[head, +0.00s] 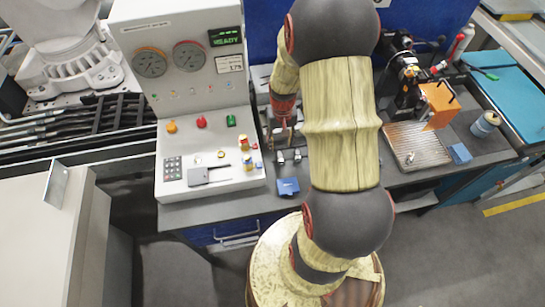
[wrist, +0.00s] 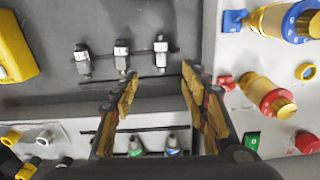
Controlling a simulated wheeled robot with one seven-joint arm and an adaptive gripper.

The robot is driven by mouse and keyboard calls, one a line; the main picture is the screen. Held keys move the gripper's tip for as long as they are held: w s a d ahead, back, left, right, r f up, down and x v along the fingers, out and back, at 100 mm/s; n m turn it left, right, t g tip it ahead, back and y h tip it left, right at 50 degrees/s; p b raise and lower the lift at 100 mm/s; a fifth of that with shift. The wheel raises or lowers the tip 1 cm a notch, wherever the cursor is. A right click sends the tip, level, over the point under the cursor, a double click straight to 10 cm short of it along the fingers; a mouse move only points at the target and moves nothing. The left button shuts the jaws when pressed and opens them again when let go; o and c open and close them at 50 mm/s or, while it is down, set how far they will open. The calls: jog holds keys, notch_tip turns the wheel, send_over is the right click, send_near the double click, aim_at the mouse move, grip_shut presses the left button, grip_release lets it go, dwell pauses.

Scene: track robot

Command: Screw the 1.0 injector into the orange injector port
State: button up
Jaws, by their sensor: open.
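Three small injectors with white labels hang in a row on the dark surface in the wrist view: a left one (wrist: 82,60), a middle one (wrist: 121,58) and a right one (wrist: 160,53). The labels are too small to read, so I cannot tell which is the 1.0. My gripper (wrist: 160,82) is open and empty, its fingertips just below the row in the picture, nearest the right injector. In the head view my gripper (head: 284,128) is over the bench beside the console. I cannot identify an orange injector port for certain.
Gold cylinders with a blue ring (wrist: 288,20) and a red ring (wrist: 266,94) stand on the console (head: 203,70) to the right. A yellow block (wrist: 14,48) is at the left. Green-tipped (wrist: 135,147) and blue-tipped (wrist: 172,146) parts sit between the fingers.

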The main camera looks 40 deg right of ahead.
aim_at(280, 154)
jog(key=shift+s+f, duration=0.2)
jog(key=shift+f, duration=0.4)
jog(key=shift+w+f, duration=0.15)
jog(key=shift+f, duration=0.5)
jog(key=f, duration=0.2)
jog(key=f+b, duration=0.1)
jog(key=f, duration=0.1)
jog(key=shift+a+f, duration=0.1)
jog(key=shift+a, duration=0.2)
jog(key=shift+f, duration=0.3)
jog(key=shift+c, duration=0.2)
grip_shut()
